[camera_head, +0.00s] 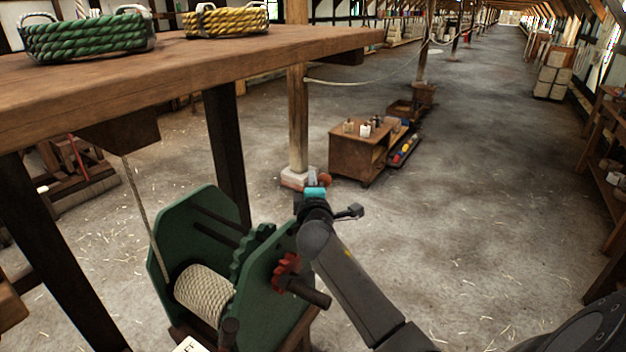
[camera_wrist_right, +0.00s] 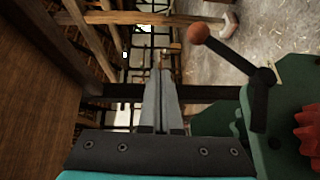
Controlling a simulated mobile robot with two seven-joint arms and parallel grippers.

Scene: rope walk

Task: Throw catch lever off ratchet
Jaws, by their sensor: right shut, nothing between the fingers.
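The catch lever (camera_wrist_right: 231,57) is a dark bar with an orange ball knob in the right wrist view. It pivots on the green winch side plate, and its knob (camera_head: 325,178) shows in the head view. My right gripper (camera_wrist_right: 163,72) is shut and empty, with its fingers left of the knob and apart from it. In the head view the right gripper (camera_head: 312,176) is above the winch, close to the knob. A green toothed wheel (camera_head: 251,253) sits inside the winch, and a red toothed wheel (camera_head: 286,271) sits on its near side. Where the lever meets teeth is hidden.
A rope-wound drum (camera_head: 205,288) sits in the green winch frame (camera_head: 168,240), its rope rising to the wooden bench (camera_head: 190,75). Green (camera_head: 88,37) and yellow (camera_head: 226,20) rope coils lie on top. A wooden post and a brown cart (camera_head: 352,158) stand beyond.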

